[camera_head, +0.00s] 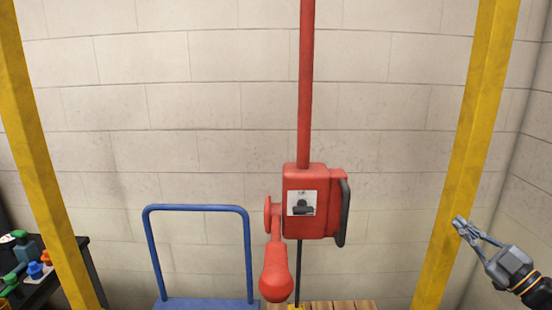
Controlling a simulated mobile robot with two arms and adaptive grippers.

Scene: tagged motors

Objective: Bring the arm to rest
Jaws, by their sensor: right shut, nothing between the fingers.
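My right gripper (461,224) is at the right side of the head view, in front of the right yellow post. Its fingers are shut and hold nothing, and they point up and to the left. My right arm comes in from the lower right corner. The gripper is apart from the red box in the middle of the view. My left gripper is not in view.
A red box (322,225) with a red handle (276,275) hangs on a red pole (307,80). Yellow posts stand left (45,170) and right (470,130). A blue trolley frame (197,208) and a dark table (75,278) with several coloured parts are at left.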

